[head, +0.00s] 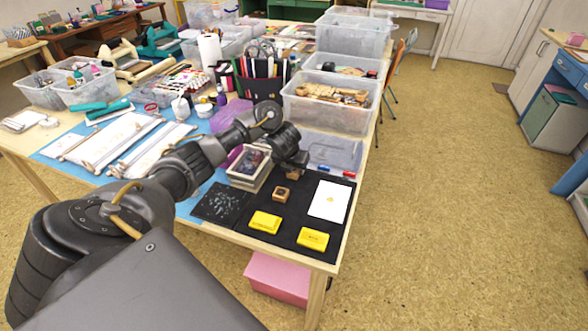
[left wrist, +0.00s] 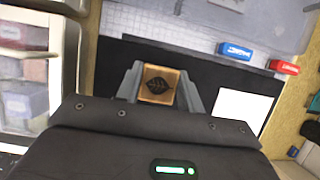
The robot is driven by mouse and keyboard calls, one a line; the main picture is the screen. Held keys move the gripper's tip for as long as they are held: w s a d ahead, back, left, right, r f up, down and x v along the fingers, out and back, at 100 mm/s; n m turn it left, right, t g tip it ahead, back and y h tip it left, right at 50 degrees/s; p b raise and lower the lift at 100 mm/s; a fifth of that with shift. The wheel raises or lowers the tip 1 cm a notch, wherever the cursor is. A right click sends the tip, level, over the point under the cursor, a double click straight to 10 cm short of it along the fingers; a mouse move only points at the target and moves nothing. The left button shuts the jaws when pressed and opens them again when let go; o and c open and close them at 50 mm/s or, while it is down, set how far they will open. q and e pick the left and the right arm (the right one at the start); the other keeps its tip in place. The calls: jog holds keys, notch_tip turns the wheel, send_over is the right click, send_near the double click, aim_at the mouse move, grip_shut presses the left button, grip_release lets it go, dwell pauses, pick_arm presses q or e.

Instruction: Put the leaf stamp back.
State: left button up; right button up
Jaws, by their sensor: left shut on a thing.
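My left gripper (head: 292,172) is over the back part of the black mat (head: 292,238). In the left wrist view its fingers (left wrist: 160,90) are shut on the leaf stamp (left wrist: 158,84), a small wooden block with a dark leaf picture on top. In the head view the gripper mostly hides this stamp. A wooden tray (head: 234,184) with dark contents stands just left of the gripper. Another small wooden stamp (head: 281,194) with a dark top sits on the mat in front of the gripper. My right gripper is not in view.
Two yellow inkpads (head: 265,222) (head: 313,239) lie at the mat's front. White paper (head: 330,201) with a small yellow-orange mark lies at right. A speckled dark sheet (head: 221,204) lies at left. Blue (left wrist: 236,50) and red (left wrist: 284,67) items lie behind the mat.

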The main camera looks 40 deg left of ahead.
pick_arm(q)
jog(key=o, duration=0.4)
jog(key=shift+f, duration=0.1)
jog(key=o, duration=0.4)
jog(key=shift+o, duration=0.2)
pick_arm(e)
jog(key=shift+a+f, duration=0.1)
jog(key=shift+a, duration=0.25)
pick_arm(q)
jog(key=shift+r, duration=0.3)
jog(key=p+v, duration=0.6)
jog(key=v, duration=0.5)
jog(key=shift+s+d+r+p, duration=0.2)
jog(key=shift+s+r+p, duration=0.1)
jog(key=shift+p, duration=0.05)
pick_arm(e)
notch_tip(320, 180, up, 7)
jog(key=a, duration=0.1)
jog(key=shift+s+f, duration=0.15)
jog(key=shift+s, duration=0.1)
